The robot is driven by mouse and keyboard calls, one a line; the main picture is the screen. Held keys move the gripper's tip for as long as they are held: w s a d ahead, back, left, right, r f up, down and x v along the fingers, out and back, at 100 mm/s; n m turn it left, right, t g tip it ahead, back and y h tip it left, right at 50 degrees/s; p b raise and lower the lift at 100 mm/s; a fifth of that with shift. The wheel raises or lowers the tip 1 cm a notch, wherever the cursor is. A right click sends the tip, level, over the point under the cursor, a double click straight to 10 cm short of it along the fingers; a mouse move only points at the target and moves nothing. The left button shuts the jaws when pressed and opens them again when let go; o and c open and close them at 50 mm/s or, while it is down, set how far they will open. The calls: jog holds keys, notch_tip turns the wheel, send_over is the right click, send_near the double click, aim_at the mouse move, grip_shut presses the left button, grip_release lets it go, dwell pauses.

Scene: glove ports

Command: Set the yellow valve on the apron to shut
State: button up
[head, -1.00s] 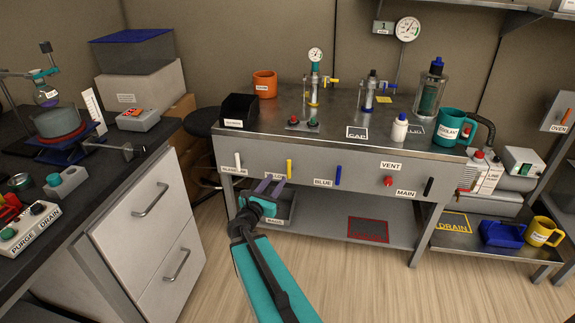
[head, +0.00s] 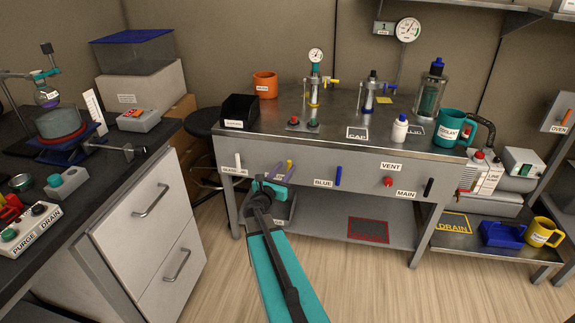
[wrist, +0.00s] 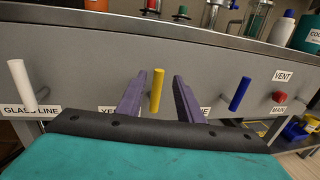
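The yellow valve handle (wrist: 157,90) stands near upright on the bench's front apron (wrist: 85,65), tilted slightly. My gripper (wrist: 159,92) is open, with its two purple fingers on either side of the yellow handle in the wrist view. A gap shows between the handle and each finger. In the head view my gripper (head: 280,168) covers most of the yellow valve and its label. Whether the fingers reach fully around the handle in depth is hard to tell.
A white handle (wrist: 21,84) is to the left on the apron and a blue handle (wrist: 239,93) to the right. A red knob (head: 388,181) and a black handle (head: 429,187) are farther right. A lower shelf (head: 335,222) is below the apron.

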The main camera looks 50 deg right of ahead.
aim_at(289, 164)
jog(key=shift+x, duration=2.5)
